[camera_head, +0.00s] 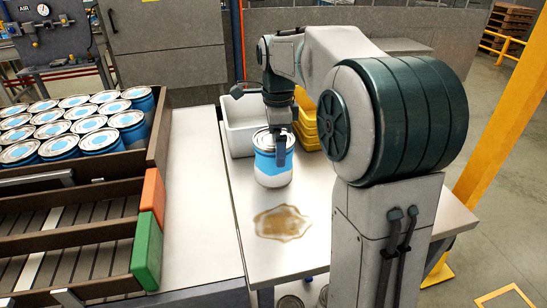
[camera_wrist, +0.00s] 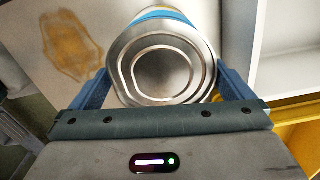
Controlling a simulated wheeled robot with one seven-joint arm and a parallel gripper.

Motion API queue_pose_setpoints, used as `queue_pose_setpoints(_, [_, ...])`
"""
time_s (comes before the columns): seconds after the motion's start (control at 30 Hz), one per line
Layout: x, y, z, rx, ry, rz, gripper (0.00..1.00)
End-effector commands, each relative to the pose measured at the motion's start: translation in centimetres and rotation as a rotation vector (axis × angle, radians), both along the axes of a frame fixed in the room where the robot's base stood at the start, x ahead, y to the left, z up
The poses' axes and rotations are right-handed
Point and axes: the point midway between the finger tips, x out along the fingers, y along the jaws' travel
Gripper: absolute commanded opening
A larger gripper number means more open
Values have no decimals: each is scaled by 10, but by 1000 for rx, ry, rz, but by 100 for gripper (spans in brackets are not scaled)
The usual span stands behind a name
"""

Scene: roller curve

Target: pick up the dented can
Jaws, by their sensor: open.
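A single blue and white can (camera_head: 273,166) stands upright on the light side table, apart from the other cans. In the wrist view the can's silver lid (camera_wrist: 162,64) sits between the two blue fingers of my gripper (camera_wrist: 163,85). The jaws are open around the can. I cannot tell whether either finger touches it.
A white bin (camera_head: 240,130) and stacked yellow trays (camera_head: 307,125) stand behind the can. A brown spill (camera_head: 283,223) lies in front of it, also in the wrist view (camera_wrist: 72,48). Several similar cans (camera_head: 85,124) fill the conveyor at left, near orange (camera_head: 153,196) and green (camera_head: 147,255) blocks.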

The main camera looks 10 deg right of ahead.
Motion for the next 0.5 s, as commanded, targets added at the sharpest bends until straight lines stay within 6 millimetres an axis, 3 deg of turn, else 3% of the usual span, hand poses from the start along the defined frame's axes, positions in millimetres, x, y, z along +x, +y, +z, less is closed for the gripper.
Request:
queue_pose_setpoints(0.23, [1, 3, -35, -1, 3, -1, 100])
queue_pose_setpoints(0.5, [2, 3, -41, 0, 0, -1, 100])
